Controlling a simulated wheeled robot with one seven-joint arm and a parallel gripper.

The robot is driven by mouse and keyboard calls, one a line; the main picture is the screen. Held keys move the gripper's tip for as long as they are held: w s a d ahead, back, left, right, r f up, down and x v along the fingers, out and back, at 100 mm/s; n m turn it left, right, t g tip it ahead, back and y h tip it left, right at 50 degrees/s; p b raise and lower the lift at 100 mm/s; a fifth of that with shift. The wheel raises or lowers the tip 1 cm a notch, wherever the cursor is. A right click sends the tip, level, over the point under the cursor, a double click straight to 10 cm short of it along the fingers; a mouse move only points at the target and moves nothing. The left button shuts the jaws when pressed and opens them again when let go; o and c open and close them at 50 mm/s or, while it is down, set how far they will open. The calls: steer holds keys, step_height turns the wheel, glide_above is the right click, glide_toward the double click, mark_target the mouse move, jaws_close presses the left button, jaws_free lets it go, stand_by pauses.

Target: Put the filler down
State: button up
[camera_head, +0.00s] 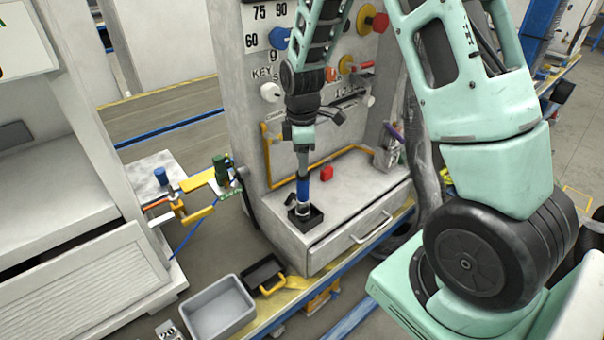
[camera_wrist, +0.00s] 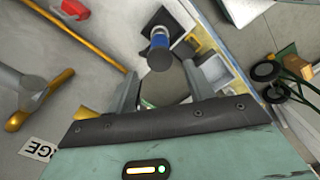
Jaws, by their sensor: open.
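The filler (camera_head: 303,190) is a blue cylinder with a dark top. It stands upright in a small black square holder (camera_head: 313,221) on the grey counter above the drawer. My gripper (camera_head: 302,172) points down just above the filler. In the wrist view the filler (camera_wrist: 159,42) shows between and just beyond the tips of my open gripper (camera_wrist: 161,72), with nothing held. The black holder (camera_wrist: 150,20) is partly hidden behind the filler there. I cannot tell whether a finger still touches the filler's top.
A red block (camera_head: 326,173) lies on the counter (camera_head: 350,205) behind the holder. A yellow rail (camera_head: 268,160) runs along the back panel. A grey bin (camera_head: 218,308) and a black tray (camera_head: 263,273) stand lower, at the front left. The counter's right part is mostly clear.

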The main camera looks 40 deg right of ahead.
steer(key=shift+r, duration=0.4)
steer(key=s+a+r, duration=0.3)
steer(key=a+r, duration=0.1)
steer(key=a, duration=0.6)
steer(key=s+a+r+m, duration=0.2)
steer(key=s+a, duration=0.5)
steer(key=s, duration=0.4)
steer(key=s+a+r+m, duration=0.2)
steer(key=s+a+r, duration=0.2)
steer(key=s+a, duration=0.3)
steer(key=s, duration=0.4)
steer(key=shift+s+r+y, duration=0.2)
steer(key=shift+s+y, duration=0.1)
